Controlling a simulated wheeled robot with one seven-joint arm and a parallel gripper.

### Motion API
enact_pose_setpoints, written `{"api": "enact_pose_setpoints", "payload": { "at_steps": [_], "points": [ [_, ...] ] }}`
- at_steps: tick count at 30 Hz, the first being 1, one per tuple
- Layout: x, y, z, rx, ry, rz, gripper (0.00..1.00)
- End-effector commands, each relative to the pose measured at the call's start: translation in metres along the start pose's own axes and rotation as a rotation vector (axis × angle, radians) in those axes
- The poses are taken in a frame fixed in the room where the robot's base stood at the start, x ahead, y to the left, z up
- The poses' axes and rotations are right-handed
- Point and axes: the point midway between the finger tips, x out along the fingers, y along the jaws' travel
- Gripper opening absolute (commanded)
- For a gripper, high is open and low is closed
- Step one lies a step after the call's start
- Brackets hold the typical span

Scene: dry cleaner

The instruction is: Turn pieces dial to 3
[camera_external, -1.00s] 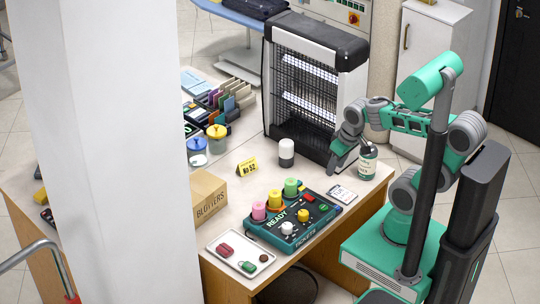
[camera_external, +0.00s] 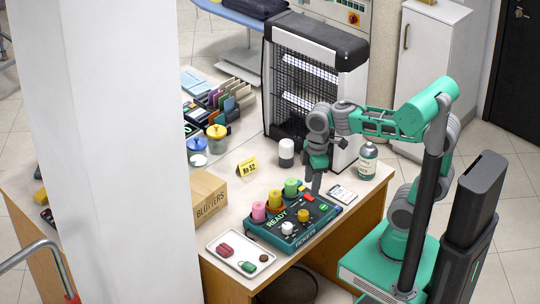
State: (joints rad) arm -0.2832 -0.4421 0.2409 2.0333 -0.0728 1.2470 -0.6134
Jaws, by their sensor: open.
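The dark teal ticket machine (camera_external: 294,221) sits near the front edge of the counter, with "READY" and "TICKETS" lettering. On it are a pink dial (camera_external: 259,211), a yellow dial (camera_external: 274,199) and a green dial (camera_external: 291,187) along the back left, plus a white knob (camera_external: 287,228) and a small yellow knob (camera_external: 303,215) in front. Which one is the pieces dial, and its setting, are too small to read. My gripper (camera_external: 316,190) points down over the machine's back right end, near the red button (camera_external: 309,197) and right of the green dial. Its jaws are open and empty.
A white tray (camera_external: 226,258) with small items lies left of the machine. A tall heater-like unit (camera_external: 308,90) stands behind.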

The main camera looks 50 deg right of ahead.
Motion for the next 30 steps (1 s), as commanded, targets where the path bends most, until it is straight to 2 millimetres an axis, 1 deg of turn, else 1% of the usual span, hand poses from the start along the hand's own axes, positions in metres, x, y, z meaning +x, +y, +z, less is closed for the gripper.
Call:
{"api": "enact_pose_setpoints", "payload": {
  "at_steps": [1, 3, 6, 8, 15, 18, 22, 28, 30],
  "points": [
    [0.02, -0.01, -0.015, -0.161, -0.026, -0.025, 0.53],
    [0.019, -0.02, -0.027, -0.326, -0.052, -0.053, 0.53],
    [0.018, -0.025, -0.032, -0.414, -0.068, -0.07, 0.53],
    [0.023, -0.026, -0.031, -0.417, -0.068, -0.071, 0.53],
    [0.068, -0.028, -0.026, -0.411, -0.068, -0.07, 0.53],
    [0.081, -0.028, -0.026, -0.411, -0.067, -0.069, 0.53],
    [0.088, -0.029, -0.025, -0.409, -0.065, -0.067, 0.53],
    [0.088, -0.028, -0.025, -0.409, -0.065, -0.067, 0.53],
    [0.088, -0.028, -0.025, -0.408, -0.065, -0.066, 0.47]
  ]
}}
